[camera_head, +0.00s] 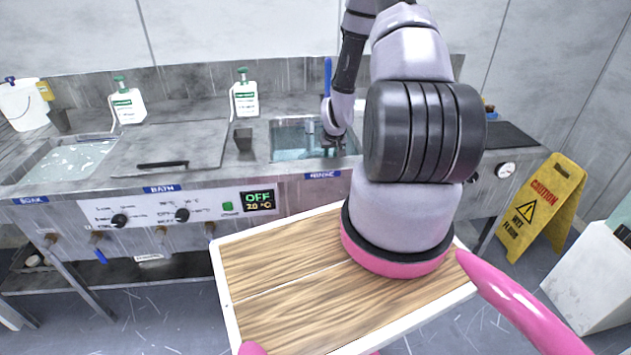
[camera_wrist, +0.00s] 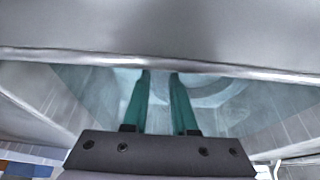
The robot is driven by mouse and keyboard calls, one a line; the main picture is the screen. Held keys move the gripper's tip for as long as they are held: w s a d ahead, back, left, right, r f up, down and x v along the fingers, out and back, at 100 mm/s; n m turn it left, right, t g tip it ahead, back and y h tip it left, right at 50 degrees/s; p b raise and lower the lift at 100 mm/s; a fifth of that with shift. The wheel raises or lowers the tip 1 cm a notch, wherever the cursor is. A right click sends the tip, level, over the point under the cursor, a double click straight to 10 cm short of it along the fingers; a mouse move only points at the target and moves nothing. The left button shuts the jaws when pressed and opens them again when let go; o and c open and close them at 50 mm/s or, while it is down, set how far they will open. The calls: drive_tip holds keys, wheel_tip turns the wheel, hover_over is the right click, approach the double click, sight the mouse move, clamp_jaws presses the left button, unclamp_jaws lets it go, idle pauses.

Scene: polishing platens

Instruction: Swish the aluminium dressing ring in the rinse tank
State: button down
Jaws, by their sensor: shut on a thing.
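The rinse tank (camera_head: 289,140) is the open basin at the right of the bench, above a blue label, with clear bluish water in it. My gripper (camera_head: 333,142) reaches down into it from above. In the wrist view my gripper (camera_wrist: 161,78) has its two fingers under the water, tinted teal, with a narrow gap between them. A pale curved band, the dressing ring (camera_wrist: 212,92), shows faintly under the water beside the fingertips. My gripper is shut on it; the grip point is blurred. In the head view my gripper and arm hide the ring.
The tank's metal rim (camera_wrist: 240,69) runs close beyond the fingertips. A covered bath (camera_head: 170,147) and a soak basin (camera_head: 72,158) lie to the left. Two white bottles (camera_head: 127,104) (camera_head: 246,98) stand behind. A dark block (camera_head: 243,139) is by the tank's left edge. A yellow floor sign (camera_head: 541,208) stands right.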

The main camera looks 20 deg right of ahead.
drive_tip(key=shift+f, duration=0.15)
wheel_tip(320, 180, up, 13)
drive_tip(key=shift+f, duration=0.2)
idle(1.0)
idle(1.2)
